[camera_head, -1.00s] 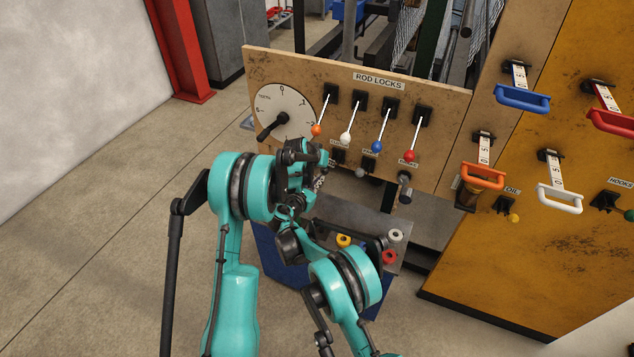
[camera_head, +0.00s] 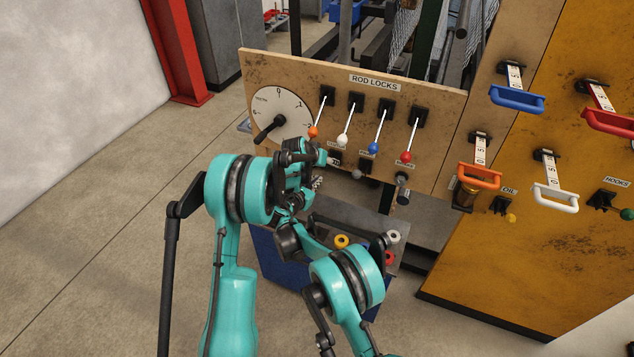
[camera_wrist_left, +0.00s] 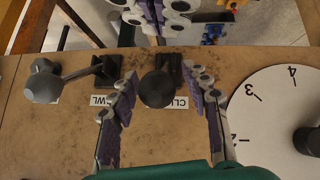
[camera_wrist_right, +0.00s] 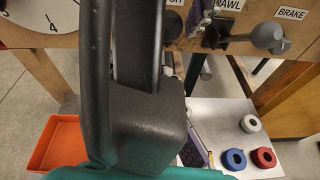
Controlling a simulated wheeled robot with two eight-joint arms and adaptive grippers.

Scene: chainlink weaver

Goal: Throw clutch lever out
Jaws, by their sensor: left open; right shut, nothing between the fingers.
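The clutch lever ends in a dark round knob (camera_wrist_left: 158,89) in front of its black mount in the left wrist view, with its "CL" label partly covered. My left gripper (camera_wrist_left: 160,78) is open, with one purple-padded finger on each side of the knob. I cannot tell whether either finger touches it. In the head view the left hand (camera_head: 318,157) hides most of the lever. In the right wrist view the knob (camera_wrist_right: 172,25) shows beside a dark link. My right gripper (camera_head: 317,183) is shut and empty, just below the left hand and under the board.
The pawl lever (camera_wrist_left: 45,84) stands close beside the clutch, with the brake lever (camera_head: 402,186) farther right. A dial (camera_head: 280,112) is to the left. Rod-lock levers (camera_head: 342,140) hang above. A tray with rings (camera_head: 341,241) and an orange bin (camera_wrist_right: 60,143) lie below.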

